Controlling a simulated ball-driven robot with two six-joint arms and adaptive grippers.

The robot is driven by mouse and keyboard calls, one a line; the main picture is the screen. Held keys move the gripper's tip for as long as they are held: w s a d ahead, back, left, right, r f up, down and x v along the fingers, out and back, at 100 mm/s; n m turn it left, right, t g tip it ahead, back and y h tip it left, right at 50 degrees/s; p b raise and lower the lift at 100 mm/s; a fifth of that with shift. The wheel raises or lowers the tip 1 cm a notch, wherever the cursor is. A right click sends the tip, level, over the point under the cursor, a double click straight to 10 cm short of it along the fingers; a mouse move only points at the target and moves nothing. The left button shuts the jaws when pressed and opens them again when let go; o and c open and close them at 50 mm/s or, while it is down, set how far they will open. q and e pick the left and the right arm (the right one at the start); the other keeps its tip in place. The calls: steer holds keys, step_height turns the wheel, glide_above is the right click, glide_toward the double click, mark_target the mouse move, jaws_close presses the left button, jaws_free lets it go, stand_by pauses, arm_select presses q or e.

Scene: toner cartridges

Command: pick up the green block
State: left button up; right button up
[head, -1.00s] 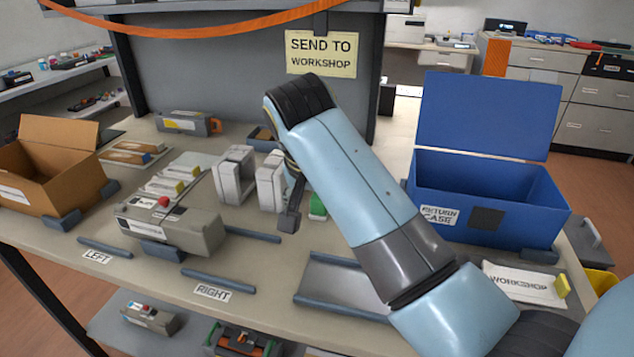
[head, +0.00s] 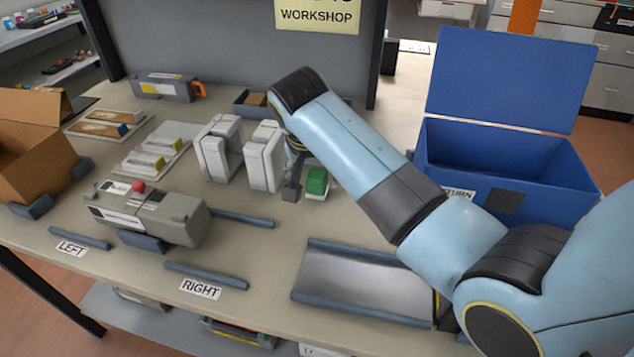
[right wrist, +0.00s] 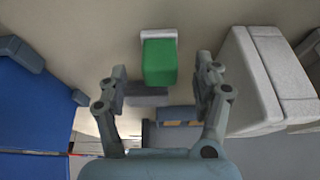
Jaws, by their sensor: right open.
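The green block (head: 317,182) stands on the table, just right of the white upright blocks, with a pale strip at its base. My right gripper (head: 292,188) is beside its left side in the head view, partly hidden by its own arm. In the right wrist view the green block (right wrist: 160,63) lies between the lines of the two spread fingers of my right gripper (right wrist: 161,84), just beyond their tips. The jaws are open and empty, with a gap on both sides of the block. My left gripper is not in view.
White upright blocks (head: 263,158) stand close to the left of the gripper. A blue lidded case (head: 560,170) is at the right. A grey tray (head: 362,284) lies in front. A grey cartridge (head: 180,219) rests on a cradle at the left.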

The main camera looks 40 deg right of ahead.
steer(key=x, duration=0.2)
steer(key=shift+w+d+f, duration=0.1)
steer(key=shift+f, duration=0.2)
steer(key=c, duration=1.3)
